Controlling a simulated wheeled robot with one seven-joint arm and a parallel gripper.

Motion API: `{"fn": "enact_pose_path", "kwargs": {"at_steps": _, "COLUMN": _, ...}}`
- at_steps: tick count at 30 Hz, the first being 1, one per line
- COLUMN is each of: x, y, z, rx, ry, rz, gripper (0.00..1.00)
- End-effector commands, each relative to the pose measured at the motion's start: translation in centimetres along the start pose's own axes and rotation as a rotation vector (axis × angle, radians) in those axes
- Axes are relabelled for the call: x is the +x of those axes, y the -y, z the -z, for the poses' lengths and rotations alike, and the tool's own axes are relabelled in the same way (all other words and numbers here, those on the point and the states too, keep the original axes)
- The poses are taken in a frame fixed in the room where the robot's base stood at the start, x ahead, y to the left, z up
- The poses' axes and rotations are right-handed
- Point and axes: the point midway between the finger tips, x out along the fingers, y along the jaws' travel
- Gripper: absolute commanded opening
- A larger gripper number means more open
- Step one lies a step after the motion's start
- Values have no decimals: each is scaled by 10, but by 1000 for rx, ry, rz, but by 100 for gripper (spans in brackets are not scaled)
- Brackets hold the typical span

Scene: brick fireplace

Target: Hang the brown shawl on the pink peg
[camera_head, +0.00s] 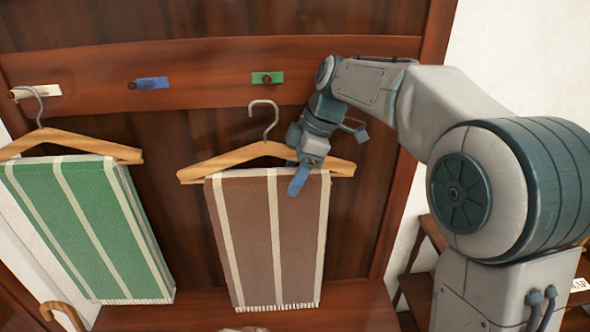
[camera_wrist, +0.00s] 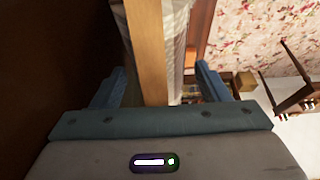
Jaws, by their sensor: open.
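The brown shawl (camera_head: 248,235) with cream stripes hangs folded over a wooden hanger (camera_head: 225,160), in the middle of the head view. The hanger's metal hook (camera_head: 265,104) shows below the green peg, apart from it. My gripper (camera_head: 299,178) is at the right half of this hanger. In the wrist view my gripper (camera_wrist: 160,72) is open, its blue fingers on either side of the wooden hanger bar (camera_wrist: 148,45). Whether the fingers touch the bar I cannot tell. No pink peg shows; my arm covers the right part of the peg rail.
The rail (camera_head: 210,72) carries a cream peg (camera_head: 35,91), a blue peg (camera_head: 150,83) and a green peg (camera_head: 267,78). A green shawl (camera_head: 85,225) hangs at the left on its own hanger, hook at the cream peg. A bench (camera_head: 355,300) lies below.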

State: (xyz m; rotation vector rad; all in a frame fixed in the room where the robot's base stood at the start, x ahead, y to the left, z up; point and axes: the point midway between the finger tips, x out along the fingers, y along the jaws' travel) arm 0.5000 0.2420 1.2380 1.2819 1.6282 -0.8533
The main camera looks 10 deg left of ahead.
Motion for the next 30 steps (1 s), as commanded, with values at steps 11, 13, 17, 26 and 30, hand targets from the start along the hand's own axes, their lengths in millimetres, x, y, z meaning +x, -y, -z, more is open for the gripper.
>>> {"fn": "enact_pose_path", "kwargs": {"at_steps": 11, "x": -45, "y": -1, "z": 0, "rx": 0, "ry": 0, "rz": -4, "gripper": 69}}
{"fn": "enact_pose_path", "kwargs": {"at_steps": 13, "x": -56, "y": -1, "z": 0, "rx": -1, "ry": 0, "rz": -3, "gripper": 69}}
{"fn": "enact_pose_path", "kwargs": {"at_steps": 17, "x": -70, "y": -1, "z": 1, "rx": -1, "ry": 0, "rz": -2, "gripper": 69}}
{"fn": "enact_pose_path", "kwargs": {"at_steps": 26, "x": -78, "y": 0, "z": 1, "rx": 0, "ry": 0, "rz": 0, "gripper": 69}}
{"fn": "enact_pose_path", "kwargs": {"at_steps": 30, "x": -78, "y": 0, "z": 0, "rx": 4, "ry": 1, "rz": -2, "gripper": 69}}
